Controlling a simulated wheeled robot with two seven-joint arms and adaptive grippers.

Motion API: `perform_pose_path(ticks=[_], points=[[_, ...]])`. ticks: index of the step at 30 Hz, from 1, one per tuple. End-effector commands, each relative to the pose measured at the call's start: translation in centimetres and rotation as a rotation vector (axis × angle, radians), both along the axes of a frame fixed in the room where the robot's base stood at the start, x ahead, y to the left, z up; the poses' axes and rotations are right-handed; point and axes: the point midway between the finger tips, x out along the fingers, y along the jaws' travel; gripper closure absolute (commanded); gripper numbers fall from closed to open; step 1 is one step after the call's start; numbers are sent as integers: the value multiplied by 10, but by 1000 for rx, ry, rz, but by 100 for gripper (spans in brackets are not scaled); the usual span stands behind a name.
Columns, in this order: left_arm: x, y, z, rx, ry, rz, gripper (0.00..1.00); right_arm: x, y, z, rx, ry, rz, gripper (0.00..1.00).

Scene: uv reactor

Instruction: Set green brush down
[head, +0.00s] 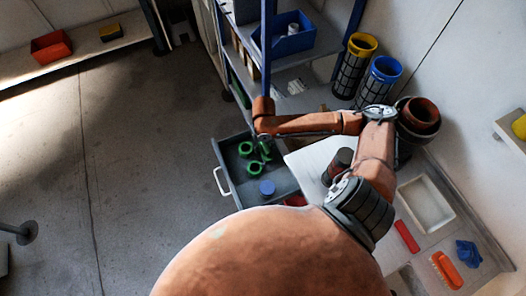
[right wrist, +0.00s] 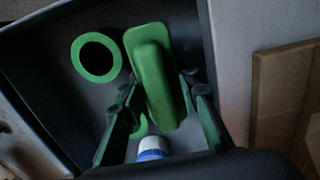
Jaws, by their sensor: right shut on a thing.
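The green brush (right wrist: 155,75) is a long rounded block between the two fingers of my right gripper (right wrist: 163,98) in the right wrist view. The gripper is shut on it. In the head view my right gripper (head: 262,141) points down over the open grey drawer (head: 232,160), with the brush (head: 265,151) under it, partly hidden. I cannot tell whether the brush touches the drawer floor. A green ring (right wrist: 74,58) lies in the drawer left of the brush. My left gripper is out of view.
A blue round-topped item (head: 267,188) is in the drawer's near part. The white tabletop (head: 312,158) is right of the drawer. A blue shelf rack (head: 267,60) stands behind.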

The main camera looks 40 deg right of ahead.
Motion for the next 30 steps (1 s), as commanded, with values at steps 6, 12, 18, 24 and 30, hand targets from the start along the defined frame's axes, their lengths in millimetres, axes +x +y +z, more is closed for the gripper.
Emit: perform_pose_path(ticks=[6,12,18,24,30], points=[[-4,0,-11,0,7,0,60,-1,1,-31,1,3,0,96],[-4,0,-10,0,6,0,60,-1,1,-29,0,1,1,96],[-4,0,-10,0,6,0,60,-1,1,-31,0,1,1,66],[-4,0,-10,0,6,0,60,-1,1,-31,1,2,1,63],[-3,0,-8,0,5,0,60,-1,1,-25,0,0,1,63]])
